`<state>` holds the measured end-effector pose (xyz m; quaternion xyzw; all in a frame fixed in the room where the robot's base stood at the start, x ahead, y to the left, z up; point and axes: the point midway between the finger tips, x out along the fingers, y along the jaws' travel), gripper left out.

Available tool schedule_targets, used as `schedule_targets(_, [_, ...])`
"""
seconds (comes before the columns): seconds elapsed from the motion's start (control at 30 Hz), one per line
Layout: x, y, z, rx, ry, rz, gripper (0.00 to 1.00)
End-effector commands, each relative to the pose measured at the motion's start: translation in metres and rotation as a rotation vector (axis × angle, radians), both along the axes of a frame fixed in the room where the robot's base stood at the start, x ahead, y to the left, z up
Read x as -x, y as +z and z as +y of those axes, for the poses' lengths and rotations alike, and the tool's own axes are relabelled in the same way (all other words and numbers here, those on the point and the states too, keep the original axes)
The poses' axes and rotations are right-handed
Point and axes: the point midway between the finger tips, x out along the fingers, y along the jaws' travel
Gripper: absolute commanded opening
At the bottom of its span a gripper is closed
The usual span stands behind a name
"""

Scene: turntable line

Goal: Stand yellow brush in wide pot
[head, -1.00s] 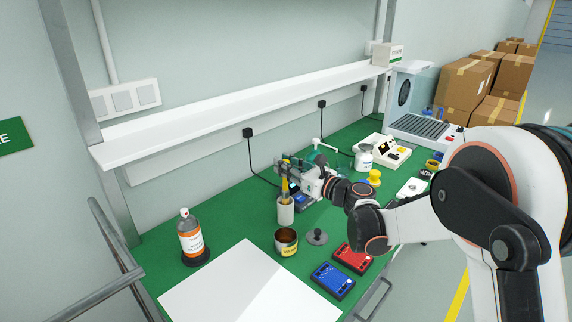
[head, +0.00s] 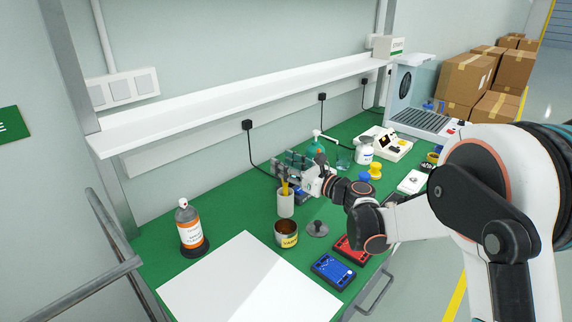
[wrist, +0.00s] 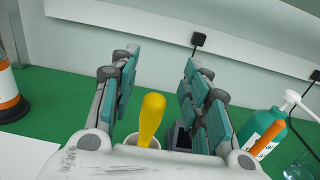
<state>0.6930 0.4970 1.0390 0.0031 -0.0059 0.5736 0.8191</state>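The yellow brush (head: 285,187) stands handle up in a narrow white cup (head: 285,206). In the wrist view the brush's rounded yellow handle (wrist: 151,118) rises from the cup's rim (wrist: 135,141), whose lower part is hidden by my gripper's body. A wide, short metal pot (head: 287,241) with a yellow label and a dark inside stands just in front of the cup; I see nothing in it. My gripper (wrist: 165,75) is open, its teal-padded fingers well apart on either side of the handle in the picture. In the head view my gripper (head: 283,167) is just above the cup.
A grey lid-like disc with a knob (head: 318,229) lies right of the pot. A spray bottle (head: 190,228) and white sheet (head: 235,285) are left. A teal pump bottle (wrist: 258,130) stands beyond the gripper.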

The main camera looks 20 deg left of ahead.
Motion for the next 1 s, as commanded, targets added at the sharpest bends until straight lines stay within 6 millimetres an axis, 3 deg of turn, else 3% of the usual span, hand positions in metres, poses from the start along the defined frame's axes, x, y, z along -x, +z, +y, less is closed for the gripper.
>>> schedule_targets(0.27, [0.002,0.0,-0.007,0.0,-0.001,0.0,0.43])
schedule_targets(0.7, [0.03,-0.001,-0.084,0.0,-0.002,0.0,0.43])
schedule_targets(1.0, [0.04,-0.002,-0.112,0.0,-0.001,0.0,0.43])
